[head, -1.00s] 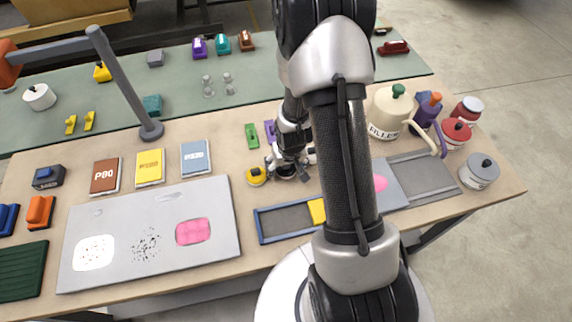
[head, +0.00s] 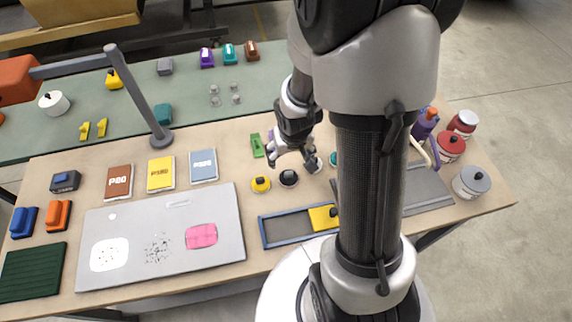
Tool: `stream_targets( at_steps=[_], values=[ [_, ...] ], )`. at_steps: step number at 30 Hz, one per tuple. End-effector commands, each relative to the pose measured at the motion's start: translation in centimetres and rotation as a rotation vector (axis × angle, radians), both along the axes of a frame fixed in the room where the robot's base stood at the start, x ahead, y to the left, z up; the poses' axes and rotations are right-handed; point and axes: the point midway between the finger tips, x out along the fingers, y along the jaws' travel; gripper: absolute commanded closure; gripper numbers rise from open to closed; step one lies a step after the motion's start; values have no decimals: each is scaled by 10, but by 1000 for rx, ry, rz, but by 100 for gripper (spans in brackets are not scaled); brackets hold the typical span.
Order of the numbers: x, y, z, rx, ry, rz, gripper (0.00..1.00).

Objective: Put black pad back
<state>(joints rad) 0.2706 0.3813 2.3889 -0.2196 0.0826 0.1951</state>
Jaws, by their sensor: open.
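The black pad (head: 289,178) is a small round pad with a dark top. It sits on the wooden bench in the head view, just right of a round yellow pad (head: 261,184) and apart from it. My gripper (head: 295,164) is open and empty. It hangs over the bench just behind and above the black pad in the picture, with a visible gap to it. A teal pad (head: 333,159) shows partly to the right of my gripper, the rest hidden behind my arm.
A blue-framed tray (head: 263,233) with a yellow block (head: 323,217) lies in front. A grey panel (head: 130,270) with white, speckled and pink patches lies left. A green block (head: 257,145) stands beside my gripper. Cans and jars (head: 471,181) stand right. My arm hides the centre right.

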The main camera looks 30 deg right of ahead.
Motion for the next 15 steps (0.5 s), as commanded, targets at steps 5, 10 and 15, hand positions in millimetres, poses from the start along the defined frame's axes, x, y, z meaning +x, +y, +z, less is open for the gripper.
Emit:
stream_targets(
  at_steps=[5,10,15],
  values=[
    [-9,18,70,-29,-32,39,28],
    [-32,38,124,-39,-51,76,28],
    [-65,60,170,-38,-74,120,28]
  ],
)
